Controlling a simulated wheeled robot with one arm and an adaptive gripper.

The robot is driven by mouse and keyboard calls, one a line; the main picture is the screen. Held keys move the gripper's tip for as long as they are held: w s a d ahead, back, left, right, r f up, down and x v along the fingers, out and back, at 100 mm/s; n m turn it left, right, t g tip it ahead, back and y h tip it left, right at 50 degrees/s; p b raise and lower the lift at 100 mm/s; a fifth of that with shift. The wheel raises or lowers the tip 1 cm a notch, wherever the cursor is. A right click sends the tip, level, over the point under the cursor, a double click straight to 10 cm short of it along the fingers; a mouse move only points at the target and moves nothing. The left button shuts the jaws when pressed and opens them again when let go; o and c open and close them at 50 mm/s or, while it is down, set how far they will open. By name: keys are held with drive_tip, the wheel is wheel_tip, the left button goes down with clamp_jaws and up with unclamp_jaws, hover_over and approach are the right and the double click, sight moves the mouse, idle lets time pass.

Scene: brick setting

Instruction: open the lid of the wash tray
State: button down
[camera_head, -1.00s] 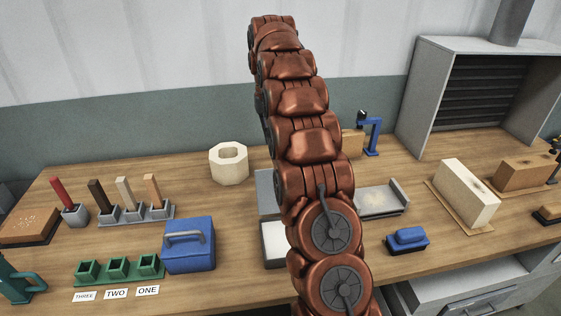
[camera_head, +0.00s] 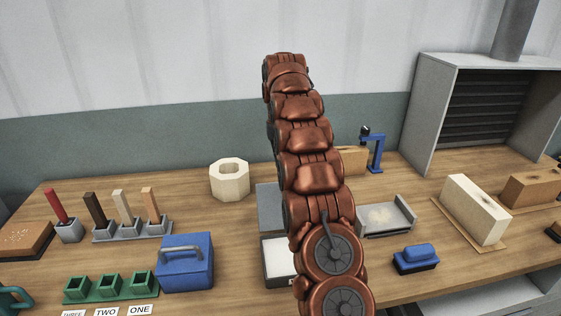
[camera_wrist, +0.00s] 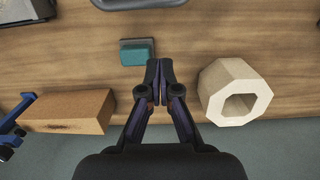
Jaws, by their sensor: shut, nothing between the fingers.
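My gripper (camera_wrist: 159,68) is shut and empty in the wrist view, its fingertips together beside a teal block on a grey base (camera_wrist: 138,53). In the head view my arm hides the gripper. I cannot tell for sure which thing is the wash tray. A flat grey panel (camera_head: 269,210) with a white, dark-rimmed tray (camera_head: 276,262) in front of it is partly hidden behind my arm. A grey bar like a handle (camera_wrist: 140,3) shows at the wrist view's top edge, apart from my fingertips.
A pale octagonal ring (camera_wrist: 224,105) and a brown block (camera_wrist: 73,111) flank my gripper. A blue box with a grey handle (camera_head: 186,270) stands left of my arm. A shallow grey tray (camera_head: 402,214) and a blue brush-like block (camera_head: 416,259) are on the right.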

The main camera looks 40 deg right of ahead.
drive_tip(key=shift+s+a+f+p, duration=0.3)
drive_tip(key=shift+s+f+p, duration=0.15)
drive_tip(key=shift+s+f, duration=0.2)
drive_tip(key=shift+s+a+f+p, duration=0.35)
drive_tip(key=shift+s+f+p, duration=0.05)
drive_tip(key=shift+s+f, duration=0.25)
drive_tip(key=shift+s+a+f+p, duration=0.3)
drive_tip(key=shift+s+f+p, duration=0.15)
drive_tip(key=shift+s+f, duration=0.2)
drive_tip(key=shift+s+a+r+t+h+b, duration=0.2)
drive_tip(key=shift+s+a+r+t+b, duration=0.25)
drive_tip(key=shift+b, duration=0.85)
drive_tip(key=shift+s+a+r+t+h+b, duration=0.15)
drive_tip(key=shift+s+r+t+b, duration=0.35)
drive_tip(key=shift+b, duration=0.75)
drive_tip(key=shift+s, duration=0.15)
